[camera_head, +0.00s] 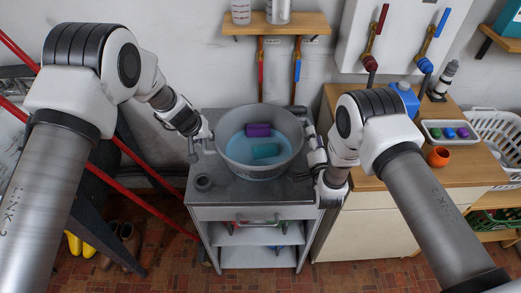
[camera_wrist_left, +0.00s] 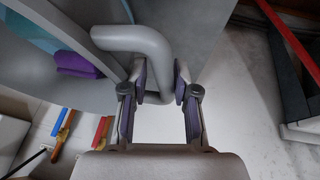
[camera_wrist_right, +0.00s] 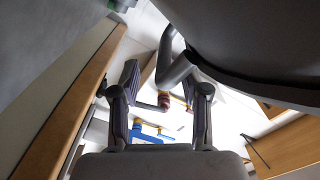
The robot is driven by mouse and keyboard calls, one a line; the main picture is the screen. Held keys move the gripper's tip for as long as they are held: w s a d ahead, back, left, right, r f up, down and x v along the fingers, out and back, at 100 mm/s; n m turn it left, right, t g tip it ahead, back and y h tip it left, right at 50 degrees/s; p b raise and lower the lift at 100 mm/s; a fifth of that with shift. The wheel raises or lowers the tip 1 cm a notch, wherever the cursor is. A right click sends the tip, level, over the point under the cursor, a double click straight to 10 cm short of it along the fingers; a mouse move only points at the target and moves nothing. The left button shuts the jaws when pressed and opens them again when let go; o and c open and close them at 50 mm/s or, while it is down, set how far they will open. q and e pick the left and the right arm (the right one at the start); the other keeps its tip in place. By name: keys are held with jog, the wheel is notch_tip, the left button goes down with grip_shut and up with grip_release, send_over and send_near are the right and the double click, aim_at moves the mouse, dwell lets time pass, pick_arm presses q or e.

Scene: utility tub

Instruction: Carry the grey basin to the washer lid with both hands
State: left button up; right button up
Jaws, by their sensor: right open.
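The grey basin (camera_head: 236,162) stands on the grey top of a wheeled cart (camera_head: 237,197). It holds blue water, a purple block (camera_head: 258,130) and a teal block (camera_head: 266,151). My left gripper (camera_head: 196,148) is at its left handle; in the left wrist view the handle (camera_wrist_left: 135,38) passes between the closed-in fingers (camera_wrist_left: 160,82). My right gripper (camera_head: 311,145) is at the basin's right side. In the right wrist view its fingers (camera_wrist_right: 160,85) are spread, with the right handle (camera_wrist_right: 175,65) between them, apart from at least one finger. I cannot make out a washer lid.
Right of the cart is a wooden counter (camera_head: 455,178) with a tray (camera_head: 450,132), an orange pot (camera_head: 438,156) and a blue container (camera_head: 405,97). Red poles (camera_head: 155,205) lean at the left. A wall shelf (camera_head: 275,25) is behind.

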pick_arm(q)
jog(key=shift+c, duration=1.4)
pick_arm(e)
jog(key=shift+c, duration=1.4)
pick_arm(q)
jog(key=shift+s+r, duration=0.15)
jog(key=shift+s, duration=0.05)
grip_shut()
pick_arm(e)
jog(key=shift+s+r, duration=0.1)
jog(key=shift+s, duration=0.1)
grip_shut()
pick_arm(q)
jog(key=shift+r, duration=0.15)
pick_arm(e)
jog(key=shift+r, duration=0.15)
